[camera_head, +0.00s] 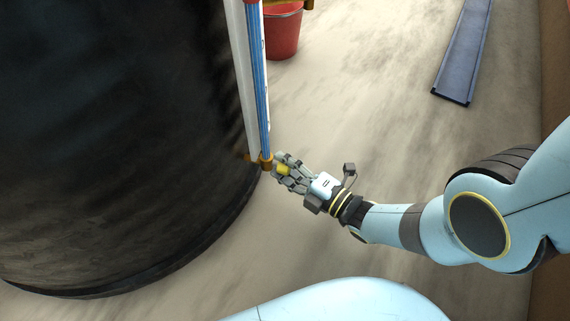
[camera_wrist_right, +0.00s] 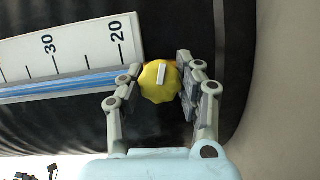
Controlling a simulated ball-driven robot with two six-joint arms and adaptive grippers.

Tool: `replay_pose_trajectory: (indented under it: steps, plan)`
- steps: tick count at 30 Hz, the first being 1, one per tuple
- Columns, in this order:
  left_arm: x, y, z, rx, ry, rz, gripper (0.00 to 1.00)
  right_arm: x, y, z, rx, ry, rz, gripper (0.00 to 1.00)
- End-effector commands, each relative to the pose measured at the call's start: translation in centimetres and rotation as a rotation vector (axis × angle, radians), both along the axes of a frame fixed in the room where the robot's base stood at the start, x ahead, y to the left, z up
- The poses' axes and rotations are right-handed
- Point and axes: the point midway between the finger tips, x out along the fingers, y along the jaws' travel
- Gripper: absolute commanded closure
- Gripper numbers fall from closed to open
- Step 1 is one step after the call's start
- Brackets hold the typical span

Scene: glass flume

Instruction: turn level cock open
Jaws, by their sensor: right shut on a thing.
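The level cock is a yellow scalloped knob (camera_wrist_right: 159,82) with a pale bar across its face. In the wrist view it sits between the fingers of my right gripper (camera_wrist_right: 155,88), which is shut on it. In the head view the right gripper (camera_head: 283,169) reaches the foot of the level gauge (camera_head: 262,90), and a bit of the yellow knob (camera_head: 284,170) shows between the fingers. The gauge's blue tube and white scale (camera_wrist_right: 70,58), marked 30 and 20, run beside the knob. My left gripper is in neither view.
A large dark round tank (camera_head: 120,140) fills the left, with the gauge on its side. A red bucket (camera_head: 283,34) stands behind the gauge. A long blue-grey channel piece (camera_head: 464,50) lies on the floor at upper right. The pale floor around the gripper is clear.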

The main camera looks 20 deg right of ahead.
Motion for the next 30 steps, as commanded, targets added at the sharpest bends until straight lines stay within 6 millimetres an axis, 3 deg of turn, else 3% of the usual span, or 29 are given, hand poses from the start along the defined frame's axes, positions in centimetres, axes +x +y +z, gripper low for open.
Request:
replay_pose_trajectory:
  steps: [21, 22, 27, 30]
  plan:
    - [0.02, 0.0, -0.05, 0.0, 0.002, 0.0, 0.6, -0.22, -0.03, -0.18, -0.026, -0.028, 0.001, 0.97]
    - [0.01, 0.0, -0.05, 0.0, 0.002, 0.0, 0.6, -0.22, -0.03, -0.18, -0.026, -0.028, 0.001, 0.61]
    - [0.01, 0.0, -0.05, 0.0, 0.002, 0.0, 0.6, -0.15, -0.02, -0.12, -0.026, -0.029, 0.001, 0.41]
    - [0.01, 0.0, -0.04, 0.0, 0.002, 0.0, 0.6, -0.1, -0.01, -0.09, -0.025, -0.03, 0.001, 0.41]
